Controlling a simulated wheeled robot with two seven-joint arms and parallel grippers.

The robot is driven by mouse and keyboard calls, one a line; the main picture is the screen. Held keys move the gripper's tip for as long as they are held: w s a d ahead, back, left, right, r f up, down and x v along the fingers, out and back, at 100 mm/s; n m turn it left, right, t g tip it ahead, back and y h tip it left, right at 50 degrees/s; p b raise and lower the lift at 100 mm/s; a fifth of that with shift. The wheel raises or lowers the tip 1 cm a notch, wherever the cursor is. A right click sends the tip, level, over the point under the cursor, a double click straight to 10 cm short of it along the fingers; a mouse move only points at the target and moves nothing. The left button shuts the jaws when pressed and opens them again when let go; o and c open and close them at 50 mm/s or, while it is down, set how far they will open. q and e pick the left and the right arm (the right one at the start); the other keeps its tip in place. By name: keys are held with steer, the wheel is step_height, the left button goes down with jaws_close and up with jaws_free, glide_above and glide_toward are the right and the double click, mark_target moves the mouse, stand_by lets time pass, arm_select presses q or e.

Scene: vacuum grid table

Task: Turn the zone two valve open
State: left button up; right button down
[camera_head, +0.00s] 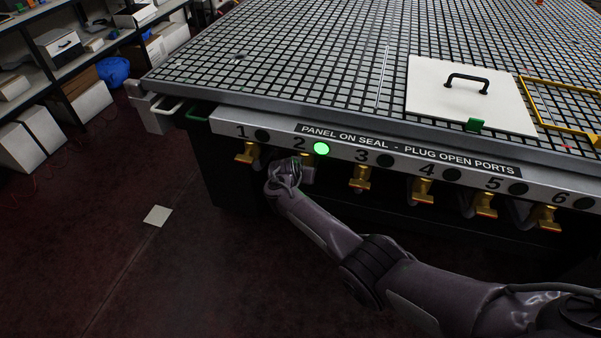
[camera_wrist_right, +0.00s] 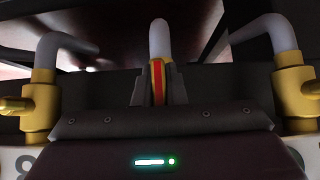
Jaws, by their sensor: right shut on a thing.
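The zone two valve sits under the label 2 on the front rail (camera_head: 222,124) of the grid table. In the head view it is mostly hidden by my right gripper (camera_head: 286,172). A round lamp (camera_head: 321,148) beside the label 2 glows green. In the right wrist view my right gripper's two fingers are shut on the valve's red and yellow handle (camera_wrist_right: 157,82), one finger on each side. A pale pipe (camera_wrist_right: 158,40) rises behind the handle. My left gripper is not in view.
Brass valves for zone one (camera_head: 247,153) and zone three (camera_head: 360,178) flank it, with several more to the right; their lamps are dark. A white panel (camera_head: 440,85) with a black handle lies on the grid, beside a yellow frame (camera_head: 545,117). Shelves (camera_head: 60,50) stand at left.

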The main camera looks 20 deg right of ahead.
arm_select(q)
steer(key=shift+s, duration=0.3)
arm_select(e)
steer(key=c, duration=1.5)
jaws_free()
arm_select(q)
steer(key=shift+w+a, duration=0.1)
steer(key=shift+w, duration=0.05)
